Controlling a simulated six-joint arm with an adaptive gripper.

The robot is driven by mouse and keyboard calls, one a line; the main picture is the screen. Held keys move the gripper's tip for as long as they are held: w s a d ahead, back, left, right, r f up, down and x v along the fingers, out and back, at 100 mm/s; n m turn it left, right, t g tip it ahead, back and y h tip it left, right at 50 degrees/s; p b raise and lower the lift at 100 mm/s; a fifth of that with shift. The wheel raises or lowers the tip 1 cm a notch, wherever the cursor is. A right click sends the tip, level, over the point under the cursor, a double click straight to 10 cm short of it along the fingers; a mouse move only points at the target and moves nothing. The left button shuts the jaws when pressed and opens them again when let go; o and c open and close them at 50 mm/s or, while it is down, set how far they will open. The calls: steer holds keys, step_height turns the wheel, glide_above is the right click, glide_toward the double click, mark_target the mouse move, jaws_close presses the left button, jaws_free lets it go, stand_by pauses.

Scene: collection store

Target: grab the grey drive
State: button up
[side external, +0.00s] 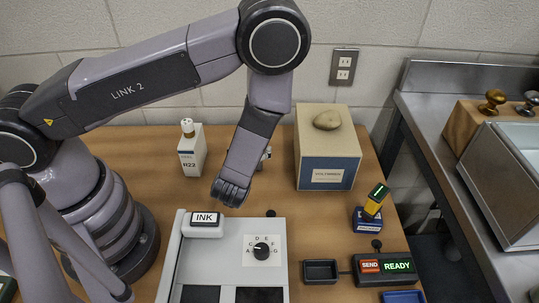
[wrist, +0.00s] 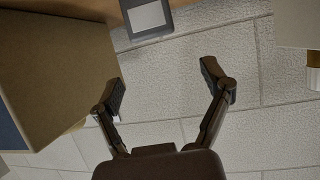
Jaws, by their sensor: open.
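A yellow stick with a green-lit face (side external: 377,196) stands tilted in a blue base (side external: 367,220) at the right.
A voltmeter box (side external: 327,160) with a stone-like lump (side external: 327,120) on top stands at the back right. A white R22 bottle (side external: 191,155) stands behind my gripper. The dial panel (side external: 232,250), a black tray (side external: 320,271) and a SEND/READY box (side external: 383,268) fill the front.

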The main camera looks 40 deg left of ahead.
step_height(320, 180, down, 4)
steer(key=shift+r, duration=0.15)
steer(key=shift+x, duration=1.45)
steer(key=shift+r, duration=0.15)
steer(key=shift+c, duration=0.4)
steer(key=c, duration=1.2)
